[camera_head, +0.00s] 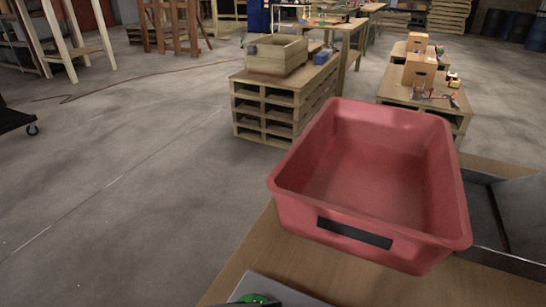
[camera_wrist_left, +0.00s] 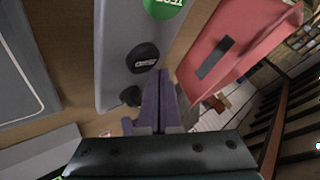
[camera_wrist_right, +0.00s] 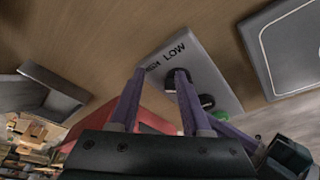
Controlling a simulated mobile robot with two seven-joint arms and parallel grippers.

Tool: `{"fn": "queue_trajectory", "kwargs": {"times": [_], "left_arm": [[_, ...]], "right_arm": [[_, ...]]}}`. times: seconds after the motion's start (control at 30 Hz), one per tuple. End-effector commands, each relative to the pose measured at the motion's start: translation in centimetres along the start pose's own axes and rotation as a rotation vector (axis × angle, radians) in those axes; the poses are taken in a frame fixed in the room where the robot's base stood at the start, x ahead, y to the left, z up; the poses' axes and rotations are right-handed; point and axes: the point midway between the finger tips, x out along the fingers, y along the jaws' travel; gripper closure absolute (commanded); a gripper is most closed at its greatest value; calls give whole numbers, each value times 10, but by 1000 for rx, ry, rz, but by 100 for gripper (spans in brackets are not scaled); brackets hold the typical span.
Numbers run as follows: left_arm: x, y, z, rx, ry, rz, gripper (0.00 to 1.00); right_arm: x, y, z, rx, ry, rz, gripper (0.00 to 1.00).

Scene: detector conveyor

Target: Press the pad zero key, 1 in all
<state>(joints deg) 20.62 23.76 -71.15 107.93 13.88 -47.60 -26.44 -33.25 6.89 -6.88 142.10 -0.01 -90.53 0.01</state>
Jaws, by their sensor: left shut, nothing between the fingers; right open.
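The grey key pad (camera_wrist_left: 115,50) lies on the wooden tabletop in the left wrist view. It has a green key (camera_wrist_left: 165,8) lettered TEST, a black key (camera_wrist_left: 142,57) with blurred pale lettering, perhaps the zero key, and another dark key (camera_wrist_left: 131,96) partly hidden by my finger. My left gripper (camera_wrist_left: 157,78) is shut and empty, its tips close beside the lettered black key; contact cannot be told. My right gripper (camera_wrist_right: 160,72) is open and empty, pointing at the pad end marked LOW (camera_wrist_right: 210,75). In the head view only a corner of the pad (camera_head: 285,290) and its green key (camera_head: 258,299) show.
A red bin (camera_head: 350,232) stands on the table beyond the pad. A grey metal tray or channel (camera_head: 490,215) is to its right. A grey panel (camera_wrist_right: 290,45) lies beside the pad.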

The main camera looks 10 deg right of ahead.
Motion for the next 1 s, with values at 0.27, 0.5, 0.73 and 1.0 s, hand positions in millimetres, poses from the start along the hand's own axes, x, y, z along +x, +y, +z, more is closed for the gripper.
{"fn": "queue_trajectory", "kwargs": {"times": [0.27, 0.5, 0.73, 1.0], "left_arm": [[4, 3, 3, 0, -1, 1, 100], [6, 4, 4, 0, 0, 0, 100], [6, 5, 4, 0, 0, 0, 100], [8, 6, 6, 0, 0, 0, 100]], "right_arm": [[1, 0, 0, 0, 0, 0, 52], [2, 0, 0, 0, 0, 0, 52], [2, 0, 0, 0, 0, 0, 52], [3, 0, 1, 0, 0, 0, 52]]}}
